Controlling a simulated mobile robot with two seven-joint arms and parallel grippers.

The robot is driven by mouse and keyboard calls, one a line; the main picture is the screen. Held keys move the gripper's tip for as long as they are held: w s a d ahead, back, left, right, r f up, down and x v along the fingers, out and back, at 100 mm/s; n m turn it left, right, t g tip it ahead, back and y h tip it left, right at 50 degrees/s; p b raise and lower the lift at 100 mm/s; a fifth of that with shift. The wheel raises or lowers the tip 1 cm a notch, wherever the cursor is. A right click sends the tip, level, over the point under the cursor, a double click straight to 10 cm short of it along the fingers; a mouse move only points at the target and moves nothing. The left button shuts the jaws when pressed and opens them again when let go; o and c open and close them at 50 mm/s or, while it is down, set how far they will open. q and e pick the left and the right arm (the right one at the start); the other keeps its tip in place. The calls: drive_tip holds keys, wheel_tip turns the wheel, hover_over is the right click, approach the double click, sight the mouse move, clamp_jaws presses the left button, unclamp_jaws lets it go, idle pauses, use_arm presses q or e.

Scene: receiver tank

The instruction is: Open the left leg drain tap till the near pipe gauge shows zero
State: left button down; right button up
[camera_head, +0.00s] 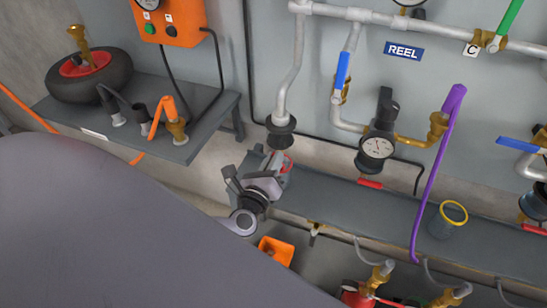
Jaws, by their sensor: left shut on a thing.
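My left gripper (276,170) is at the foot of the left vertical pipe (296,60), just below its black flanged fitting (281,132). It is shut on a small red handle (287,163), which looks like the left leg drain tap's handle. The jaws hide most of the tap, so how far it is turned cannot be told. A round white-faced gauge (376,147) stands on the pipework to the right; its needle is too small to read surely. A second gauge (409,2) is cut off at the top edge. My right gripper is not in view.
A grey shelf (390,215) runs below the pipes, with a yellow-rimmed cup (448,219) on it. A purple lever (437,170) and a red handle (370,183) are to the right. A wheel (88,75) lies on the left shelf. An orange bin (277,250) is below.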

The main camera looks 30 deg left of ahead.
use_arm(q)
drive_tip(key=shift+m, duration=0.6)
drive_tip(key=c, duration=1.5)
unclamp_jaws()
drive_tip(key=shift+v, duration=3.6)
